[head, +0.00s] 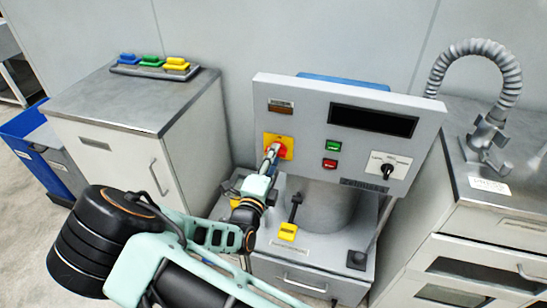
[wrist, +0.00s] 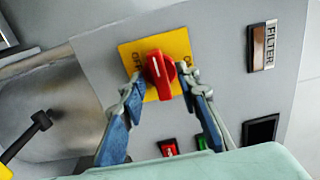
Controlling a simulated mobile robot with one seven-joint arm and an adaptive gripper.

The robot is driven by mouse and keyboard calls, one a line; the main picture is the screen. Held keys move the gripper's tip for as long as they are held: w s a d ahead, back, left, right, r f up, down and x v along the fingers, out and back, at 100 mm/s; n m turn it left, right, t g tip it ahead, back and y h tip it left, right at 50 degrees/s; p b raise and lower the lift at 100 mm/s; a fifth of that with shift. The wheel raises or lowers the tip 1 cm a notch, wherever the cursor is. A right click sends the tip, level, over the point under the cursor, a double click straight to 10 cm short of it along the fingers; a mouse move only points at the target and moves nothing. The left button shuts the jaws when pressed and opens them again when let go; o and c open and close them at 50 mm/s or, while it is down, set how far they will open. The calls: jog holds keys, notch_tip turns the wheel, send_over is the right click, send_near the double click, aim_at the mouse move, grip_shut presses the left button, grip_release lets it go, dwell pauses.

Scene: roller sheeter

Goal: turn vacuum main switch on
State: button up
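The vacuum main switch is a red rotary knob (wrist: 161,68) on a yellow plate (wrist: 178,42) with OFF lettering at its left in the wrist view. A short white mark shows on the knob's face. In the head view the yellow plate (head: 285,143) is on the upper left of the grey panel, and the knob is partly covered by my gripper (head: 270,160). In the wrist view my gripper (wrist: 164,82) is open, its two blue fingers at either side of the knob. I see gaps beside the knob; whether a tip touches it, I cannot tell.
Green (head: 333,146) and red (head: 330,163) buttons sit right of the switch, with a black selector knob (head: 388,171) farther right. A FILTER indicator (wrist: 263,47) is on the same panel. Below stand a black lever (head: 296,205) and a yellow block (head: 288,231). Cabinets flank the machine.

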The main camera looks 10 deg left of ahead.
grip_shut()
jog(key=shift+m, duration=0.3)
dwell(0.3)
jog(key=m, duration=1.7)
jog(key=shift+m, duration=0.3)
dwell(0.3)
